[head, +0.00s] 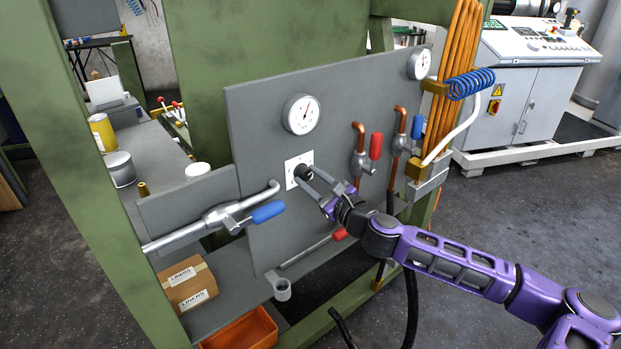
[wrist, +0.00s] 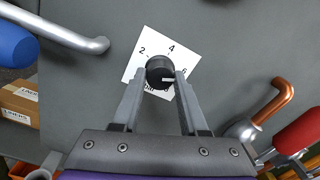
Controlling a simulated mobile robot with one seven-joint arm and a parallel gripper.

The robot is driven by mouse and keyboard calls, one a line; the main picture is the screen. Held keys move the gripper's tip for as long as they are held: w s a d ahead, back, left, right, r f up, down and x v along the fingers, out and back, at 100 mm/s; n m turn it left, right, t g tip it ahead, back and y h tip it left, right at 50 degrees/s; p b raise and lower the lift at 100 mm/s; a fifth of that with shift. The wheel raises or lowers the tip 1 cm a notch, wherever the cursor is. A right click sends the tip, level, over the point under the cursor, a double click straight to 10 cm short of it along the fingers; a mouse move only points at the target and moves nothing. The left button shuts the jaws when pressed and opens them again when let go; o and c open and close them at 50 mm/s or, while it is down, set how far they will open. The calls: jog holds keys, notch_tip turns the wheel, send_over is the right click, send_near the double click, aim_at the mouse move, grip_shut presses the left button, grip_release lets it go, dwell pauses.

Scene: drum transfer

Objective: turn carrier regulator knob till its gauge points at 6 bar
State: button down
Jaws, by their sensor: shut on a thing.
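The black regulator knob (head: 304,170) sits on a white square dial plate (head: 292,163) on the grey panel, below a round white gauge (head: 301,114). The gauge needle is too small to read exactly; it seems to lean up and right. In the wrist view the knob (wrist: 160,70) sits between my two fingers, and the plate (wrist: 150,45) shows 2, 4 and 6.
A second gauge (head: 419,64) is at the panel's upper right. A blue-handled valve (head: 267,212) is left of the knob, and red-handled (head: 376,146) and other valves are right. A cardboard box (head: 188,284) lies on the lower shelf.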

jog(key=shift+c, duration=2.2)
grip_release()
jog(key=shift+s, duration=0.1)
jog(key=v, duration=1.7)
jog(key=shift+d+b, duration=0.2)
jog(key=shift+b, duration=0.15)
